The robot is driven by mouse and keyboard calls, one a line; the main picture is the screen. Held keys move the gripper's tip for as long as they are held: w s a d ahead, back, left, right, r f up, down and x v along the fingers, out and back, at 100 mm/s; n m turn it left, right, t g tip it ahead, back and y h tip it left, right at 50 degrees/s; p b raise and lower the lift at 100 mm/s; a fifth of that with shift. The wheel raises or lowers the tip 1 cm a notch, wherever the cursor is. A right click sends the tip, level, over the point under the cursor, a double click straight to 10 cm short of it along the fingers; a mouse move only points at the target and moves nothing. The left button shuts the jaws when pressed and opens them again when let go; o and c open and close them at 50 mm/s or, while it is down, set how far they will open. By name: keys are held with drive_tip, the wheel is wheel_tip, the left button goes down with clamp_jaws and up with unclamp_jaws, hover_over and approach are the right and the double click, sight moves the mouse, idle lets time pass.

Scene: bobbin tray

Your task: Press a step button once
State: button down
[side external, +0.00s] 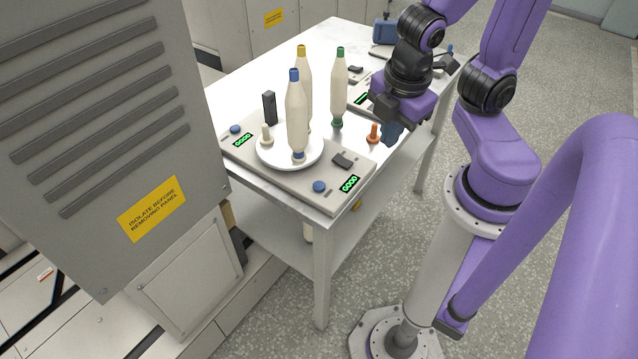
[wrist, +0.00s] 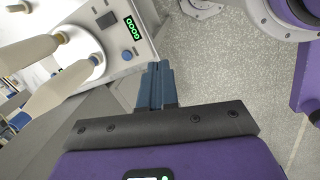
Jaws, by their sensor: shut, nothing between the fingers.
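A blue round button (side external: 319,186) sits at the near corner of the grey tray unit (side external: 330,200), beside a green-lit display (side external: 349,184). A second blue button (side external: 235,129) sits at the unit's left end beside another green display (side external: 243,140). My gripper (side external: 391,133) is shut and empty, its blue fingers above the table's right side, behind and to the right of the near button and apart from it. In the wrist view a blue button (wrist: 126,55) lies just left of my shut fingertips (wrist: 158,66).
A white round plate (side external: 290,163) on the unit carries tall cream bobbins, one blue-topped (side external: 296,115) and one yellow-topped (side external: 302,52). A grey cabinet (side external: 100,110) fills the left.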

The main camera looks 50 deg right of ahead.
drive_tip(key=w+d+f+n+t+h, duration=0.2)
drive_tip(key=w+f+n+t+h, duration=0.15)
drive_tip(key=w+n, duration=0.55)
drive_tip(key=n+t+y, duration=0.2)
drive_tip(key=n+t, duration=0.2)
drive_tip(key=n, duration=1.3)
hover_over(321, 188)
drive_tip(key=shift+f, duration=2.7)
drive_tip(key=shift+f, duration=4.35)
drive_tip(key=shift+f, duration=0.1)
drive_tip(key=shift+f, duration=0.35)
